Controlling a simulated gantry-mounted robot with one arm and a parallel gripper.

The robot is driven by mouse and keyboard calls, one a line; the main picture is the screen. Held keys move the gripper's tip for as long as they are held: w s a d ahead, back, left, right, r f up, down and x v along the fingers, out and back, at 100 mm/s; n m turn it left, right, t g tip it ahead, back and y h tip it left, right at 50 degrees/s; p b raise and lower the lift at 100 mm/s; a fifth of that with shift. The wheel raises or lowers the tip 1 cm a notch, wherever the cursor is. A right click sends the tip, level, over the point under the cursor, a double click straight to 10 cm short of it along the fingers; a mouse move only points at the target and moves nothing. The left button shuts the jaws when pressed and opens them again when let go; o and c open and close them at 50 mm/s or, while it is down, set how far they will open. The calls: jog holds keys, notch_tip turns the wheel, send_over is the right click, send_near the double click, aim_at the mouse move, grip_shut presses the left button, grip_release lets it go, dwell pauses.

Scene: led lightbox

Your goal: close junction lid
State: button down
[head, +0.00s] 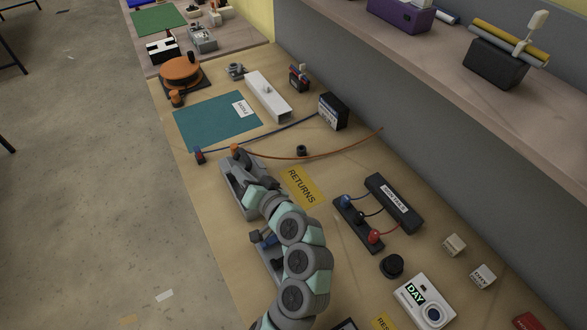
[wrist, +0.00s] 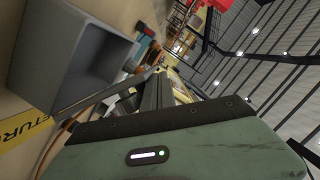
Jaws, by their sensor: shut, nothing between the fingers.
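The junction box (head: 231,190) is a grey box near the front edge of the bench in the head view, partly covered by my arm. In the wrist view the grey box (wrist: 85,50) fills the upper left and looks open on the side facing the camera. A thin grey plate (wrist: 105,95), which seems to be its lid, stands out from the box beside my fingers. My gripper (head: 243,158) is over the box's far end, its fingers together and empty; they also show in the wrist view (wrist: 152,88). I cannot tell whether the fingers touch the lid.
An orange cable (head: 330,150) and a blue cable (head: 255,138) run across the bench near the box. A yellow RETURNS label (head: 302,187) lies to the right. A black terminal strip (head: 352,222) with wires sits farther right. A teal mat (head: 215,122) lies beyond the box.

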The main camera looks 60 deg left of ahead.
jog(key=shift+w+a+r, duration=0.2)
jog(key=shift+w, duration=0.15)
dwell(0.3)
jog(key=shift+r, duration=0.25)
notch_tip(320, 180, up, 5)
jog(key=p, duration=0.3)
jog(key=shift+f, duration=0.15)
jog(key=s+b+v, duration=0.1)
jog(key=v, duration=0.8)
jog(key=shift+s+d+f, duration=0.2)
jog(key=shift+s+d, duration=0.1)
jog(key=shift+d, duration=0.15)
